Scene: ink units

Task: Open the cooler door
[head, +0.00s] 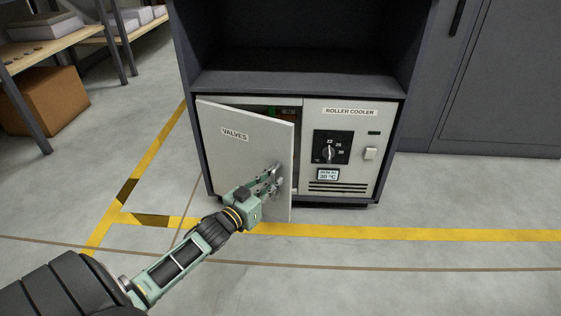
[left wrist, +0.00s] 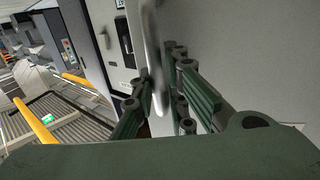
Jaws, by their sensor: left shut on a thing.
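The cooler door is a pale grey panel labelled VALVES (head: 230,165), in the lower left of the dark cabinet. It stands partly open, its right edge swung out from the frame, with a dark gap behind it. My left gripper (head: 272,182) is at the door's right side, shut on the metal door handle (left wrist: 156,60). The left wrist view shows the handle between the fingers of my left gripper (left wrist: 159,105). The fingers hide much of the handle in the head view. My right gripper is not in view.
The fixed ROLLER COOLER panel (head: 348,180) with a black dial (head: 331,148) and a small display is right of the door. A wooden shelf (head: 50,48) and a cardboard box (head: 45,100) stand at the left. The floor before the cabinet is clear, with yellow lines (head: 340,232).

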